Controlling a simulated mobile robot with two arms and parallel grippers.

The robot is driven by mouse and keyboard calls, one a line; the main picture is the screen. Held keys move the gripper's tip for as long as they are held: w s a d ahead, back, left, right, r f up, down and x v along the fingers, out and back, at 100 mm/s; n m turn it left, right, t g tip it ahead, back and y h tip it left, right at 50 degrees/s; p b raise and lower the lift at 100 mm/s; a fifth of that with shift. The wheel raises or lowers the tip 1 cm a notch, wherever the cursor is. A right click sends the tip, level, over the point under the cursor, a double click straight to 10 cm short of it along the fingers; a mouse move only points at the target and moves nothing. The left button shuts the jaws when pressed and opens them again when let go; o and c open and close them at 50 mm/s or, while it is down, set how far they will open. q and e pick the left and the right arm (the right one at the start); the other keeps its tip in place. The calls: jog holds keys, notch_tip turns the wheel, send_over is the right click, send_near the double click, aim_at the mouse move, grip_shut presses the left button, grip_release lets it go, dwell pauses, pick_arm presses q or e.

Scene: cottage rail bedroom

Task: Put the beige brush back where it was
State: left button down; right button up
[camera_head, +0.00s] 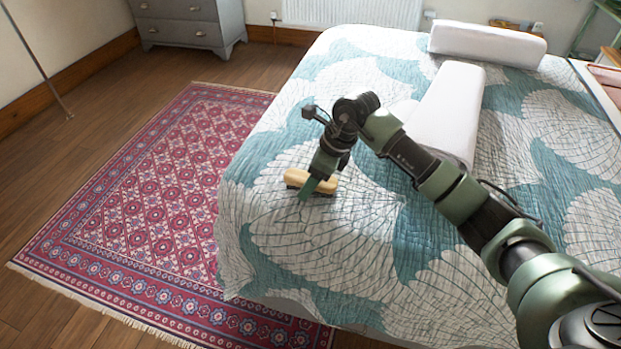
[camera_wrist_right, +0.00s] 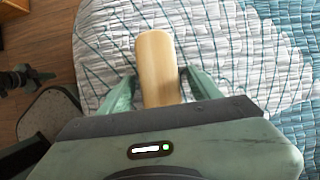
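The beige brush (camera_head: 297,177) is a small rounded block at the near left part of the bed, low over the patterned cover. In the right wrist view the brush (camera_wrist_right: 158,60) lies lengthwise between the fingers. My right gripper (camera_head: 308,188) points down over it, with one green finger in front of the brush. In the right wrist view my right gripper (camera_wrist_right: 159,76) has a fingertip against each long side of the brush. The brush's underside is hidden, so I cannot tell whether it touches the cover. My left gripper is not in the head view; a dark part at the wrist view's left edge is too unclear to read.
The bed (camera_head: 300,240) has a teal and white cover. Two white bolsters (camera_head: 450,110) (camera_head: 487,44) lie farther back. A red patterned rug (camera_head: 150,215) covers the floor to the left. A grey dresser (camera_head: 188,22) stands at the back left. The near bed surface is clear.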

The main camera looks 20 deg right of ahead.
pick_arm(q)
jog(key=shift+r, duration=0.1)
pick_arm(e)
jog(key=shift+r, duration=0.15)
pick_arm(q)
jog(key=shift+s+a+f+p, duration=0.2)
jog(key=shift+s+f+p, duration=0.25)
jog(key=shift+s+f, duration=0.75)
pick_arm(e)
jog(key=v, duration=1.2)
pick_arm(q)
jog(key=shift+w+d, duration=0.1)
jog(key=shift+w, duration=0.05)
